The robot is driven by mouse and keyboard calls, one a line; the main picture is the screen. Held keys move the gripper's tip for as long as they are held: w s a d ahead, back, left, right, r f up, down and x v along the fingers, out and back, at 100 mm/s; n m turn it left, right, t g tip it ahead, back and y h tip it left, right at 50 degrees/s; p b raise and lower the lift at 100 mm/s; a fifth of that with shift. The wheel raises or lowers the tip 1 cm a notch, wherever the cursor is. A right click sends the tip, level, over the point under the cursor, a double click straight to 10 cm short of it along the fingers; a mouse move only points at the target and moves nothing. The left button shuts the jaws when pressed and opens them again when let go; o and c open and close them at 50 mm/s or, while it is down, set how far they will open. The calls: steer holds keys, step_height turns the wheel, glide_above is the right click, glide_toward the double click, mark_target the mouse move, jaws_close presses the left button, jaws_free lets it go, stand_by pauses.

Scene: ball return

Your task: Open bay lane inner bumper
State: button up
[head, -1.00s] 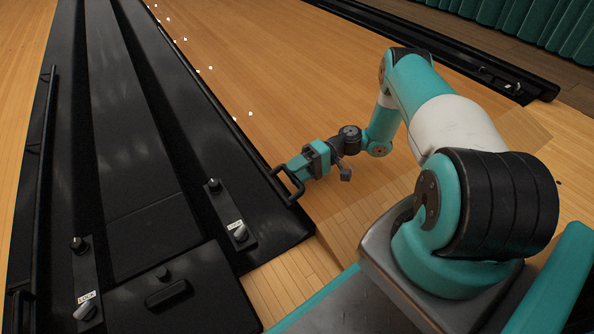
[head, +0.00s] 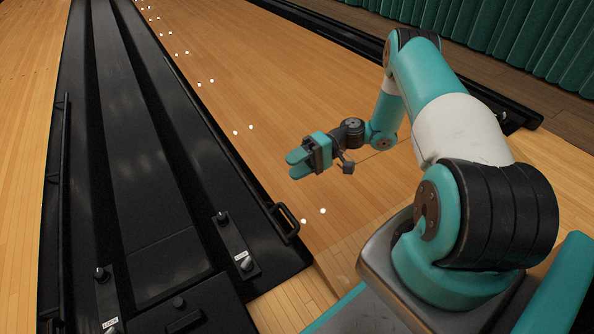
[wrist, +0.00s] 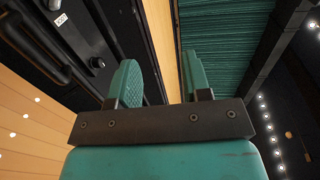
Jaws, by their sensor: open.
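A long black bumper rail (head: 215,148) runs along the right side of the black bay lane unit, beside the wooden lane. A black loop handle (head: 286,222) is fixed on its near end. My gripper (head: 293,163) is open and empty, above the wood to the upper right of the handle and apart from it. In the wrist view my gripper (wrist: 160,82) shows two teal fingers spread with nothing between them. A lock plate with a pale knob (head: 246,264) and a dark knob (head: 221,217) lies left of the handle.
A second rail (head: 63,190) runs along the unit's left side, with another labelled lock plate (head: 106,300) near it. Another black gutter (head: 340,35) lies beyond the lane at upper right.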

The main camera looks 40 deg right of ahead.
steer(key=shift+r+p, duration=0.4)
steer(key=shift+r, duration=0.9)
